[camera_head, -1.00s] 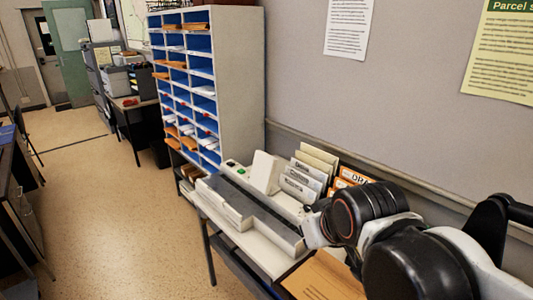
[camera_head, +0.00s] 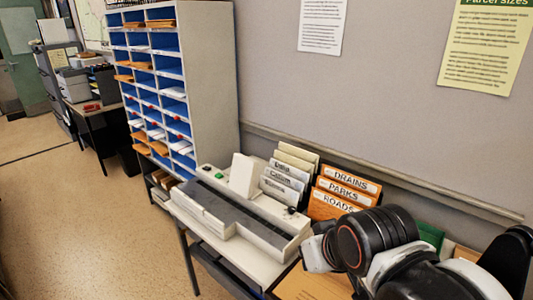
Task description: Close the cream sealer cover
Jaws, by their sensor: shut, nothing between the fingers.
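The cream sealer (camera_head: 197,214) is a long, low machine on the table, with a dark grey strip along its top. A cream panel (camera_head: 243,175) stands upright at its rear edge and looks like the raised cover. A green button shows at the sealer's far left end. My arm, with black and white joints, reaches in from the lower right, near the sealer's right end. My gripper does not show. I cannot tell whether any part of my arm touches the sealer.
Grey and cream files (camera_head: 284,179) and orange folders (camera_head: 346,186) stand upright behind the sealer. A brown envelope (camera_head: 305,284) lies at the table's front right. A blue pigeonhole rack (camera_head: 212,85) stands beyond the table. The floor (camera_head: 85,225) at left is open.

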